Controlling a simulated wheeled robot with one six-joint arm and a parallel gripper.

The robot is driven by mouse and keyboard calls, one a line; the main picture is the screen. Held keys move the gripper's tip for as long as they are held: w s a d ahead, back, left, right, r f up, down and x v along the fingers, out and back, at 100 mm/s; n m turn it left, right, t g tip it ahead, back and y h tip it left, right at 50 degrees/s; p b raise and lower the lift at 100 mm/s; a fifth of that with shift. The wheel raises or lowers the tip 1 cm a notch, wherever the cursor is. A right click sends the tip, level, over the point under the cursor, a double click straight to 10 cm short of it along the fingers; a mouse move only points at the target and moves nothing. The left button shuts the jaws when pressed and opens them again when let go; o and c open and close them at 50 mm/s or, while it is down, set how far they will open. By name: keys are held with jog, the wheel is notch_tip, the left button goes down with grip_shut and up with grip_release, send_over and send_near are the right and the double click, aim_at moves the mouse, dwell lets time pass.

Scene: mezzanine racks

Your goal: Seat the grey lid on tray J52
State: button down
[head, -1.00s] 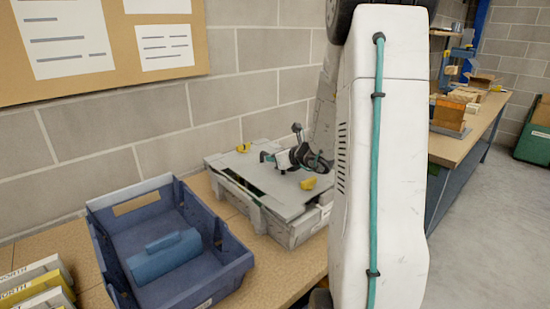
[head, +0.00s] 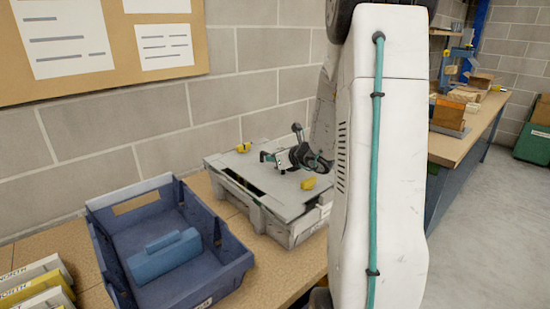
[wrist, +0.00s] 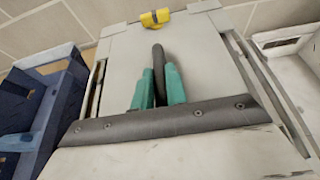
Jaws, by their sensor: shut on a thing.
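The grey lid (head: 245,172) is a flat panel with yellow pieces at its back and front edges. It lies over the grey tray (head: 290,232) on the bench. A dark gap shows between lid and tray along the left front side, so the lid does not look flush there. My gripper (wrist: 158,78) is shut on the lid's dark upright handle, between its teal fingers. In the wrist view the lid (wrist: 122,62) shows narrow gaps to the tray sides at left and right. The tray's label is too small to read.
A blue bin (head: 105,232) holding a blue block (head: 165,255) stands close to the left of the tray. Boxed items (head: 35,285) lie at the lower left. A block wall (head: 185,105) rises behind. My arm covers the right of the tray area.

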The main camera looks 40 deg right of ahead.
jog(key=shift+f, duration=0.5)
jog(key=c, duration=1.7)
grip_release()
jog(key=shift+f, duration=0.1)
jog(key=shift+v, duration=5.55)
